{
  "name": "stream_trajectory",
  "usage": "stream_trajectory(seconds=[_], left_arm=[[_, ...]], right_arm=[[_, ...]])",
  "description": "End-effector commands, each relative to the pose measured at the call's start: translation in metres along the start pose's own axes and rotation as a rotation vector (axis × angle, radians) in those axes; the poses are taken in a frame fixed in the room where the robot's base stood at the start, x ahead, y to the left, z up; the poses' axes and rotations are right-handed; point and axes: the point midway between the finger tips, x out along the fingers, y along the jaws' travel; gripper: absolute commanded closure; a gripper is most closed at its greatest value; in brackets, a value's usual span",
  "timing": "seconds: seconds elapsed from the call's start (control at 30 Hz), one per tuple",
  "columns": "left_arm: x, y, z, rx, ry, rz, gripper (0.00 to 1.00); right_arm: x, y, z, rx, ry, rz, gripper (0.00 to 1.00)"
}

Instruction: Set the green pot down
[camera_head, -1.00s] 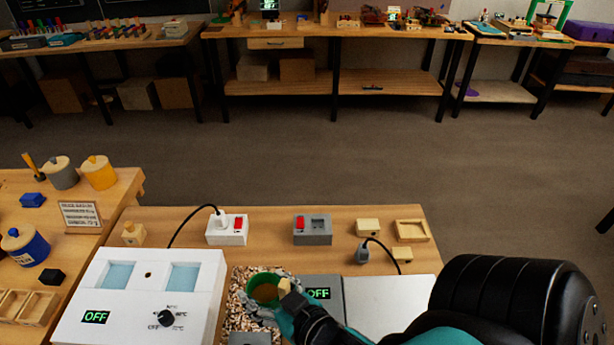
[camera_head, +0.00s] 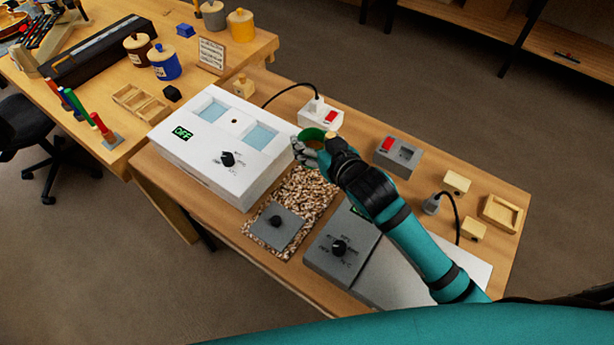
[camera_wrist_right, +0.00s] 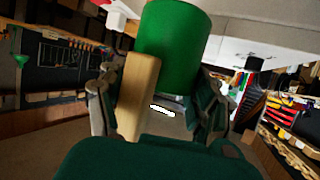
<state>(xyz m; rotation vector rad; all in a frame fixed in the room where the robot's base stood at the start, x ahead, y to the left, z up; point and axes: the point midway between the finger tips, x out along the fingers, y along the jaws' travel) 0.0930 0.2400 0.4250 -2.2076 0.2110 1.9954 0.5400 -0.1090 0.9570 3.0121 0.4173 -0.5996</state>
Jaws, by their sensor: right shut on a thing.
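The green pot (camera_head: 314,133) is in my right gripper (camera_head: 318,150), which is shut on it. In the head view they are beside the right edge of the white two-basin box, over the far end of the speckled mat (camera_head: 304,190). I cannot tell whether the pot touches anything below. My left gripper is not in view.
The white box (camera_head: 215,140) reads OFF. A grey plate with a knob (camera_head: 277,228) lies on the mat's near part. A grey OFF unit (camera_head: 340,250), a white socket block (camera_head: 320,112) and a grey switch block (camera_head: 397,157) stand nearby. Small wooden blocks are at the right.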

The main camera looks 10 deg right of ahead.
Motion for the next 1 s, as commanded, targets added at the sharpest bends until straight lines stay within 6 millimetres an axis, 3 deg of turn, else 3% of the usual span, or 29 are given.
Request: stream_trajectory(seconds=[0.1, 0.5, 1.0], left_arm=[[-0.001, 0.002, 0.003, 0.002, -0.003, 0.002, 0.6], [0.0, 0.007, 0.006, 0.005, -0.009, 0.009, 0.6], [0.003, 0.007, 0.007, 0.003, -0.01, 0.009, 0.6]], right_arm=[[0.007, 0.0, 0.02, 0.0, -0.002, 0.0, 0.7], [0.025, 0.0, 0.061, 0.001, 0.002, 0.0, 0.7], [0.028, 0.001, 0.069, 0.0, 0.004, 0.0, 0.7]])
